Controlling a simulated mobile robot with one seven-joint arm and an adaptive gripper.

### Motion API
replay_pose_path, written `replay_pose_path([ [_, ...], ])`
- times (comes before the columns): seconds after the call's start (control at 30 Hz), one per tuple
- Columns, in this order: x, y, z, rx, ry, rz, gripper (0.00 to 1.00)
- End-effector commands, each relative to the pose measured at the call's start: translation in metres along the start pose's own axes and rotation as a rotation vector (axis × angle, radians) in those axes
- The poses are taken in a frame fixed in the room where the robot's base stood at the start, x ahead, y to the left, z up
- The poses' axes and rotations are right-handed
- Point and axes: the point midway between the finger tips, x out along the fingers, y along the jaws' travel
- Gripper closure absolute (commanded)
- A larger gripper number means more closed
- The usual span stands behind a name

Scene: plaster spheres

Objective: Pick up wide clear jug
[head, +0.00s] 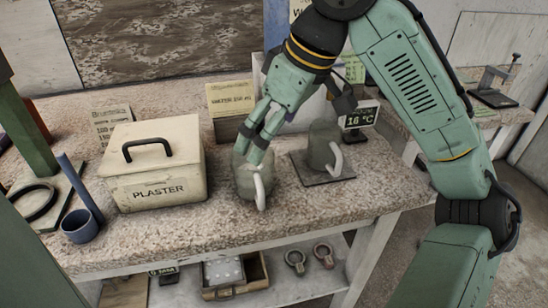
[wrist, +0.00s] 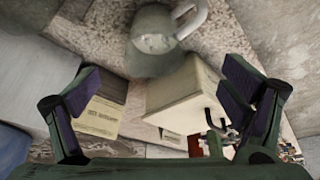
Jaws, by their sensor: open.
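Two greyish clear jugs with pale handles stand on the bench in the head view. The nearer jug (head: 246,184) is beside the plaster box, directly at my gripper (head: 256,143). The other jug (head: 322,146) stands to the right on a dark square plate (head: 318,179). I cannot tell for sure which one is the wider. My gripper points down, with its fingers overlapping the top of the nearer jug in the picture. In the wrist view my gripper (wrist: 162,72) is open, its fingers wide apart, and one jug (wrist: 150,48) shows at upper middle, not clasped.
A cream plaster box (head: 152,185) with a black handle stands left of the nearer jug. A tan card (head: 230,98) stands behind, and a small display (head: 359,121) is behind the right jug. A blue-grey cup (head: 78,227) is at the left. The bench front is clear.

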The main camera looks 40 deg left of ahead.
Motion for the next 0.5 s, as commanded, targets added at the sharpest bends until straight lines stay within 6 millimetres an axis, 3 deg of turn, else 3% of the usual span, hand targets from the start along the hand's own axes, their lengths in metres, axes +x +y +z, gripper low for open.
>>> replay_pose_path([
  [0.13,0.007,0.0,0.002,0.0,-0.006,-0.003,0.08],
  [0.33,0.04,0.0,0.002,0.0,-0.005,-0.005,0.08],
  [0.5,0.055,0.0,0.001,0.001,-0.004,-0.001,0.08],
])
